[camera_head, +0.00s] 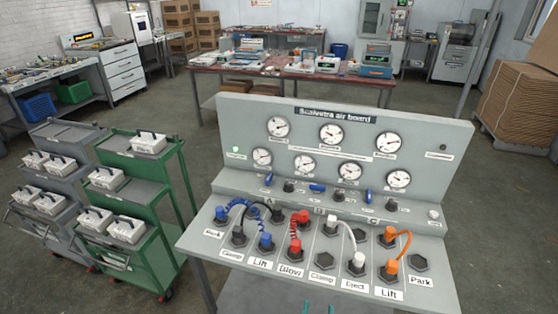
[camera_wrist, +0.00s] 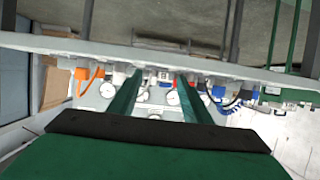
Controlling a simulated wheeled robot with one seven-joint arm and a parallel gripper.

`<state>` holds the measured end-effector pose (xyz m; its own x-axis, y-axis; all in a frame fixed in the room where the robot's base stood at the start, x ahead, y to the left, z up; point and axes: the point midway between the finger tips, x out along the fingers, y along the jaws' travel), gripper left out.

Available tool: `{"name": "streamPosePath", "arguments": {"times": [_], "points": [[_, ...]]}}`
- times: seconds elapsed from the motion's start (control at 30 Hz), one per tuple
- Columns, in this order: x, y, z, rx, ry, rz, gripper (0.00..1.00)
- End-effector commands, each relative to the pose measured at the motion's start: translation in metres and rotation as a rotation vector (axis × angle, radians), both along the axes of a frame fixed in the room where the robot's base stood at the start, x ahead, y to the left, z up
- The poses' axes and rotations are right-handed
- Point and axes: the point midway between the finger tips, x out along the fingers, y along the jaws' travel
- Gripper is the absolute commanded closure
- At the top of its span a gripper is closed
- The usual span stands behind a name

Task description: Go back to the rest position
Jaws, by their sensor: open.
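My gripper (camera_wrist: 161,76) shows in the wrist view as two long green fingers, parallel and apart, with nothing between them. In the head view, only small green tips of my gripper (camera_head: 318,308) show at the bottom edge, in front of the air board. The grey air board (camera_head: 228,118) stands ahead with several gauges and a sloped panel of plugs. A blue coiled hose (camera_head: 237,203), a red hose (camera_head: 295,228), a white hose (camera_head: 352,238) and an orange hose (camera_head: 405,243) are plugged in. The board appears upside down in the wrist view, beyond the fingers.
Green and grey carts (camera_head: 165,235) with white boxes stand at the left. A red-topped table (camera_head: 250,72) with equipment is behind the board. Cardboard stacks (camera_head: 515,110) stand at the right. Grey floor (camera_head: 165,100) is free between the carts and the back table.

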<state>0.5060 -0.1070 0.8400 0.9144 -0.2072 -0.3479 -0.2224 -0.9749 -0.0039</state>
Motion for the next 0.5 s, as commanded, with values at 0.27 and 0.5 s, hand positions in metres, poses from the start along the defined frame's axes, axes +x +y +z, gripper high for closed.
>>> {"name": "streamPosePath", "arguments": {"times": [0.27,0.5], "points": [[-0.08,0.044,-0.023,-0.005,-0.024,0.055,0.56],[-0.151,0.074,-0.02,-0.011,-0.053,0.108,0.56]]}}
